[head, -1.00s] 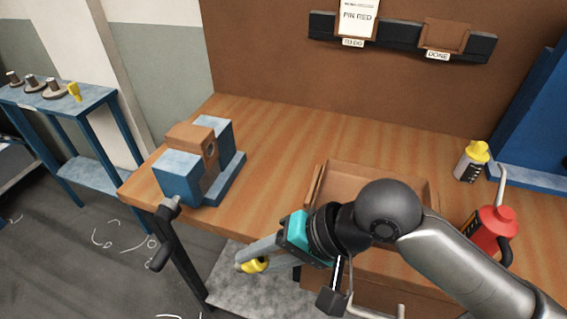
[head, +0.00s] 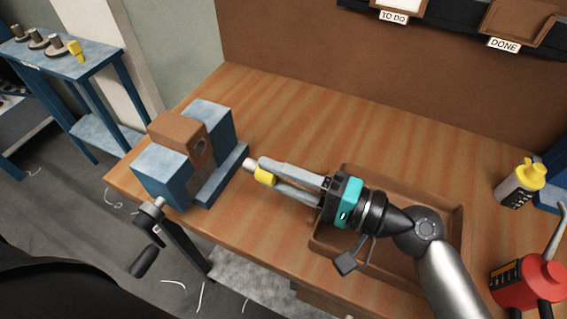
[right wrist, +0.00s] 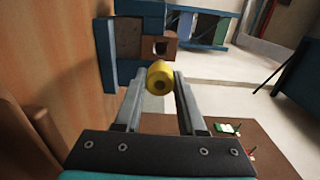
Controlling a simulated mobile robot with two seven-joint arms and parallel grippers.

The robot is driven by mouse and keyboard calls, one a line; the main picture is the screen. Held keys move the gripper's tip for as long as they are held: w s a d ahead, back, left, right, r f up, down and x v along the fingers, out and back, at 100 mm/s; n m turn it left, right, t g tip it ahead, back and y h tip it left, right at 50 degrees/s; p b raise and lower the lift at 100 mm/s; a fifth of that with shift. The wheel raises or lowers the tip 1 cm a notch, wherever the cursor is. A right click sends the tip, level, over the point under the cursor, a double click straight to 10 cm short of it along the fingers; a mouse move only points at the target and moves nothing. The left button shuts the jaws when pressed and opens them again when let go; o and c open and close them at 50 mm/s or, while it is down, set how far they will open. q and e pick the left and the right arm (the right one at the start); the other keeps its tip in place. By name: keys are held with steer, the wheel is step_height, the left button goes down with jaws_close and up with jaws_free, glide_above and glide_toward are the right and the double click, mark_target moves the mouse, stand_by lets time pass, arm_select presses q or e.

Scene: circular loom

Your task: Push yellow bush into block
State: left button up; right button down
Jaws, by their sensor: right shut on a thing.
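The yellow bush (head: 264,176) is held between the fingertips of my right gripper (head: 270,174), which is shut on it. A pale stub shows at the bush's far end. In the right wrist view the bush (right wrist: 160,79) shows its round end with a dark hole, between the fingers. The brown block (head: 179,133) is clamped between the blue vise jaws (head: 163,176) at the left of the bench. A dark round hole in its right face is toward my gripper; the block (right wrist: 160,47) also shows ahead in the right wrist view. The bush is apart from the block. My left gripper is not seen.
The vise handle (head: 146,258) sticks out at the bench's front. A wooden tray (head: 452,232) lies under my right arm. A yellow-capped bottle (head: 522,185) and a red oil can (head: 530,282) stand at the right. The bench (head: 290,120) behind the gripper is clear.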

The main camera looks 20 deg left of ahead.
mark_target(246, 166)
steer(key=shift+s+a+r, duration=0.1)
steer(key=shift+a+r, duration=0.05)
steer(key=shift+a, duration=0.55)
steer(key=shift+a+p, duration=0.3)
steer(key=shift+a, duration=1.25)
steer(key=shift+w+a+p, duration=0.25)
steer(key=shift+a+p, duration=0.15)
steer(key=shift+a, duration=0.75)
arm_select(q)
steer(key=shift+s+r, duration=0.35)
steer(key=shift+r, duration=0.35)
arm_select(e)
steer(key=shift+d, duration=0.15)
steer(key=shift+a, duration=0.25)
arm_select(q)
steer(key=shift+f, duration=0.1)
arm_select(e)
steer(key=shift+a, duration=0.75)
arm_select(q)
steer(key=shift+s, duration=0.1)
arm_select(e)
steer(key=shift+w+a, duration=0.1)
steer(key=shift+a, duration=0.2)
